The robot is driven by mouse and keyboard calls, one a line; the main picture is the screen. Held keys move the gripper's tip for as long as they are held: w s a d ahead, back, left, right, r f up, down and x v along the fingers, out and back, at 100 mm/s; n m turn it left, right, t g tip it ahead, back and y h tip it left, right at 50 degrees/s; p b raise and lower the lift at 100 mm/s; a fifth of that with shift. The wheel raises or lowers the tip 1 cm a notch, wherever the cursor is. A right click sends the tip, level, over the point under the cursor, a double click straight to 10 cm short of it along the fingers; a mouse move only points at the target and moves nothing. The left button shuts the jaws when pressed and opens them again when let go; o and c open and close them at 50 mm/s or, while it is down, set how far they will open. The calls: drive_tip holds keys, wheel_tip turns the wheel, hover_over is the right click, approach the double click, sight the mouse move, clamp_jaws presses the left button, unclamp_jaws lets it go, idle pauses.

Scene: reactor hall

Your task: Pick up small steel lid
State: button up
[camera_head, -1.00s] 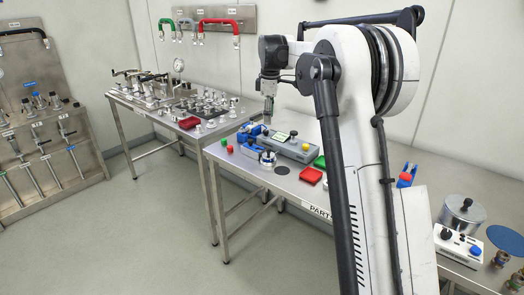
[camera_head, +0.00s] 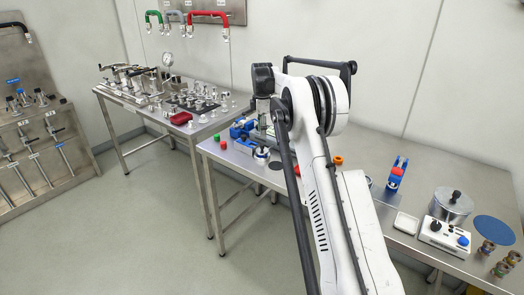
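A small round steel piece with a dark knob (camera_head: 261,153) stands near the left front of the nearer table, beside a blue fixture. It looks like the small steel lid, but it is too small to be sure. My gripper (camera_head: 263,122) points down above the back left of that table, beyond the round piece in the picture. Its fingertips are small and partly lost against the things behind, so I cannot tell whether it is open or holds anything. A larger steel pot with a lid and black knob (camera_head: 452,206) stands at the right.
My arm hides the middle of the nearer table (camera_head: 225,158). A dark disc, red and green pieces lie near the round piece. A white tray (camera_head: 405,223), control box (camera_head: 446,238) and blue disc (camera_head: 494,229) are at the right. Another table (camera_head: 140,104) at left holds many parts.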

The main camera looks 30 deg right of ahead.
sight(262, 145)
drive_tip(key=shift+f+p, duration=0.55)
drive_tip(key=shift+f, duration=3.3)
clamp_jaws()
